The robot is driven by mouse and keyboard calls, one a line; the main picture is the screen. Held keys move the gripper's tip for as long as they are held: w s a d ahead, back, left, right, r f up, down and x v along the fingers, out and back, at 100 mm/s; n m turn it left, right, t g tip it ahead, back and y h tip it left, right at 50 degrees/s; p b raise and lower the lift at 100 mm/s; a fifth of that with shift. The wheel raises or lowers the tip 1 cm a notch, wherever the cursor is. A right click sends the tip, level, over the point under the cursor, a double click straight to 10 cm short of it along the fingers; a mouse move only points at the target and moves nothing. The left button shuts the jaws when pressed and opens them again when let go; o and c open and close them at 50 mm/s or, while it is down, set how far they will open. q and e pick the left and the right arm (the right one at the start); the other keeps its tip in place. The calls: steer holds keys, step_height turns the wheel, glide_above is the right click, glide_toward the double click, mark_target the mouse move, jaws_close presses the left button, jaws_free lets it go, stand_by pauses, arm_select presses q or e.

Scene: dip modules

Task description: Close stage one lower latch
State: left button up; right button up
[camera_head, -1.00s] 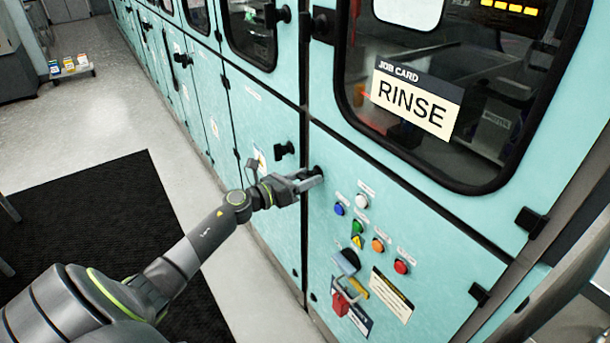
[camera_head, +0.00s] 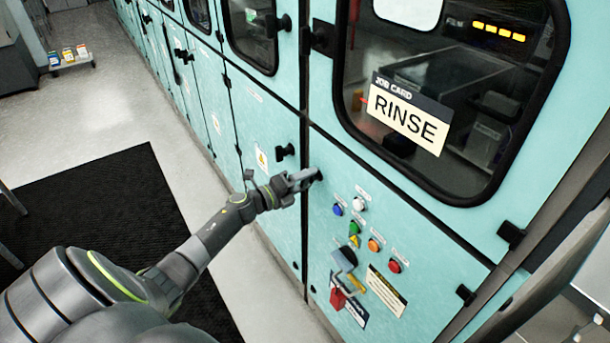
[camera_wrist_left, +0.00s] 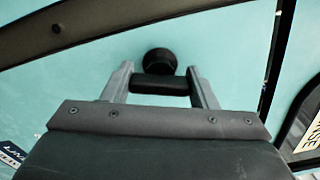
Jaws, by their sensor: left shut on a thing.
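The lower latch (camera_head: 319,175) is a small black handle on the teal lower panel, left of the coloured buttons. My left gripper (camera_head: 308,180) reaches it from the left and is shut on it. In the left wrist view the two fingers (camera_wrist_left: 160,85) stand on either side of the latch's black bar (camera_wrist_left: 160,84), with its round black base (camera_wrist_left: 160,61) just beyond. The fingers hide most of the latch in the head view. My right gripper is in neither view.
Right of the latch are several coloured buttons (camera_head: 374,244) and a red padlock (camera_head: 338,298) on a handle. Above is a window with a RINSE card (camera_head: 408,113). Another black latch (camera_head: 285,152) is on the neighbouring panel. A black mat (camera_head: 90,220) lies on the floor.

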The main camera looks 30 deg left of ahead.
arm_select(q)
steer(key=n+p, duration=0.1)
steer(key=n, duration=0.2)
steer(key=shift+n+p, duration=0.3)
steer(key=shift+p, duration=0.05)
steer(key=shift+n, duration=0.3)
steer(key=o, duration=1)
steer(key=shift+b+v, duration=2)
steer(key=shift+v, duration=6.7)
